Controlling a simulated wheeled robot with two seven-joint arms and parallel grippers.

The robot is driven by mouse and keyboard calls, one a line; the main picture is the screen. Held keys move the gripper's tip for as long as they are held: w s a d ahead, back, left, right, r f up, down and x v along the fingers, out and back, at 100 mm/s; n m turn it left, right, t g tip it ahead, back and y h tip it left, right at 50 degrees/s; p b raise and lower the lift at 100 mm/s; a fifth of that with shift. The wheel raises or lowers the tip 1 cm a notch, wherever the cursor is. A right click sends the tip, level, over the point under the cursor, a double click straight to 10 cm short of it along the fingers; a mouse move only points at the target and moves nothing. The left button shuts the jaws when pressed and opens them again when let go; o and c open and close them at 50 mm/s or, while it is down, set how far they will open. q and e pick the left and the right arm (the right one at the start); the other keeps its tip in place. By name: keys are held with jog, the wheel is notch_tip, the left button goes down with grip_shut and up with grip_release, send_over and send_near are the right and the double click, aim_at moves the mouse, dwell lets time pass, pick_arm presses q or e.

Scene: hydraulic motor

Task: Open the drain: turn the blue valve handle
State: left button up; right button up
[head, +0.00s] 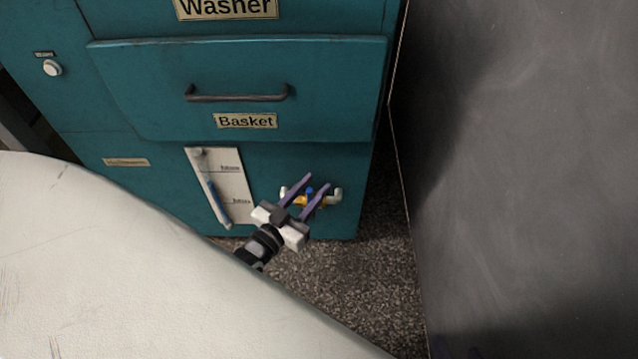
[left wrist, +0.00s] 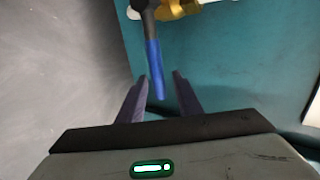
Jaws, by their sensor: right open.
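The blue valve handle (head: 309,191) sits on a brass valve (head: 298,199) with a white pipe end, low on the front of the teal washer cabinet. My left gripper (head: 318,182) reaches up to it, with its purple fingers open and spread. In the left wrist view the blue handle (left wrist: 155,70) hangs from a dark stem, and its lower end lies between the two fingertips (left wrist: 158,85), with gaps on both sides. The brass body (left wrist: 178,8) is cut off at the top there. Only dark purple fingertips of my right gripper (head: 456,349) show at the bottom edge.
A gauge panel (head: 222,185) with a blue tube is left of the valve. The basket drawer (head: 240,70) with its handle is above. A pale curved surface (head: 130,270) fills the lower left. A dark grey panel (head: 530,170) stands at right. Speckled floor (head: 350,280) lies between.

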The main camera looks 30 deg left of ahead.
pick_arm(q)
jog(key=shift+w, duration=1.4)
grip_shut()
jog(key=shift+s+b, duration=0.1)
jog(key=shift+b, duration=0.2)
